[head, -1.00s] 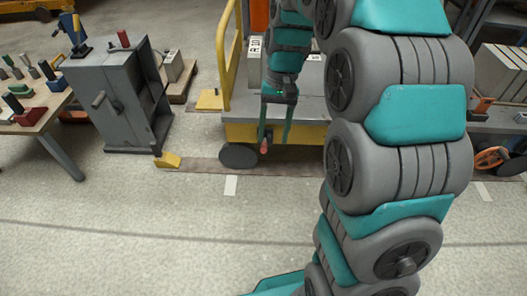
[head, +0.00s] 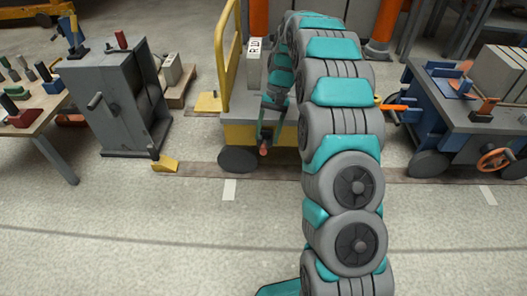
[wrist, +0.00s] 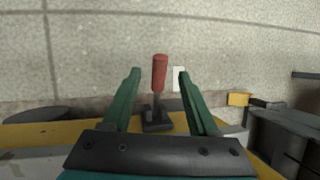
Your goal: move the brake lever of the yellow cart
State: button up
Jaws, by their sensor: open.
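The yellow cart (head: 240,133) stands in the middle of the head view, with a yellow rail handle on its left and a dark wheel below. Its brake lever (wrist: 159,75) has a red grip on a dark stem and base, and stands between my fingers in the wrist view. In the head view only the red tip (head: 263,151) shows, at the cart's front edge. My gripper (head: 271,135) points down over that edge and is open. In the wrist view the gripper (wrist: 157,85) has one green finger on each side of the lever, with gaps on both sides.
A grey cabinet (head: 125,100) with a handle stands to the left, with a yellow wedge (head: 165,164) by its foot. A blue cart (head: 450,110) with an orange handle and handwheel stands to the right. The floor in front is clear.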

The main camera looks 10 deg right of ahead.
aim_at(264, 148)
jog(key=x, duration=0.6)
jog(key=shift+s+a+f+b, duration=0.1)
jog(key=shift+a+f+b, duration=0.1)
jog(key=shift+b, duration=0.1)
jog(key=shift+c, duration=0.3)
jog(key=shift+d, duration=0.1)
grip_shut()
dwell(0.6)
